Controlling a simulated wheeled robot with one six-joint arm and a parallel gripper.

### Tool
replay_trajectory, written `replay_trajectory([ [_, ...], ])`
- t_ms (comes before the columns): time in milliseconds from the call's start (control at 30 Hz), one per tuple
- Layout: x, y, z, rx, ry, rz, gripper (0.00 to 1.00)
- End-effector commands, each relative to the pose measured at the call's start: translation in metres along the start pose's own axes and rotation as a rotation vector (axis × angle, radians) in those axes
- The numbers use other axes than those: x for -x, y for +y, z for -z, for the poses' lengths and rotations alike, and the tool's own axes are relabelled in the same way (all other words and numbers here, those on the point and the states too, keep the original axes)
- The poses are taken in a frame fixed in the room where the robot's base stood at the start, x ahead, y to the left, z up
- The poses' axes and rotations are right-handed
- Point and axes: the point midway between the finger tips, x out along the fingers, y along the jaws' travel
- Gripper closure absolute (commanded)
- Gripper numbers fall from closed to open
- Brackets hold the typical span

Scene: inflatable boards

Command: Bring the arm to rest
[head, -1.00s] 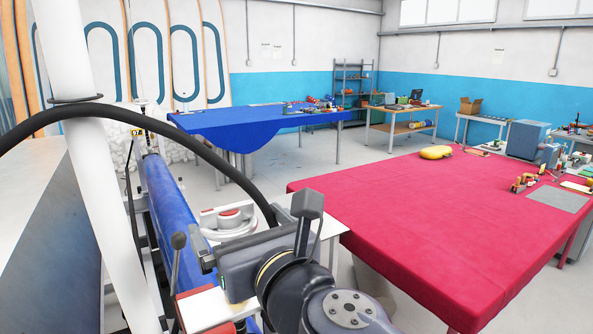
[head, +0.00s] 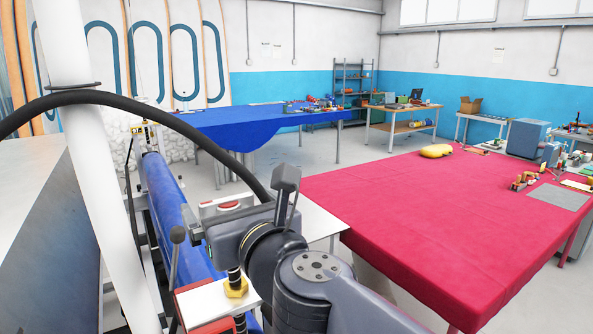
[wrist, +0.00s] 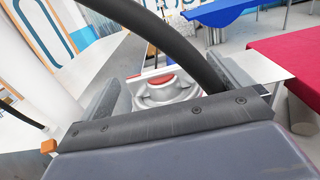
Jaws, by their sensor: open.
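My gripper (head: 193,220) is in the lower middle of the head view, at the end of my bent grey arm. In the wrist view its two grey fingers (wrist: 172,78) stand wide apart, with nothing held between them. A grey-white fixture with a red top (wrist: 162,90) shows through the gap, beyond the fingers. In the head view the same red-topped fixture (head: 228,206) is partly hidden behind my gripper. I cannot tell how far apart they are.
A thick black hose (head: 150,118) arches close over the gripper. A red-covered table (head: 430,220) lies right; a blue-covered table (head: 235,122) is behind.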

Motion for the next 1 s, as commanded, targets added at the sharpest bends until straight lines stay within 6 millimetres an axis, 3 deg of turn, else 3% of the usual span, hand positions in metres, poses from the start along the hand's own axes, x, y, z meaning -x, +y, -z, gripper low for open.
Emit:
replay_trajectory([
  [167,-0.024,-0.001,0.001,0.0,0.002,-0.004,0.02],
  [1000,-0.022,-0.002,0.0,-0.001,0.002,-0.329,0.02],
])
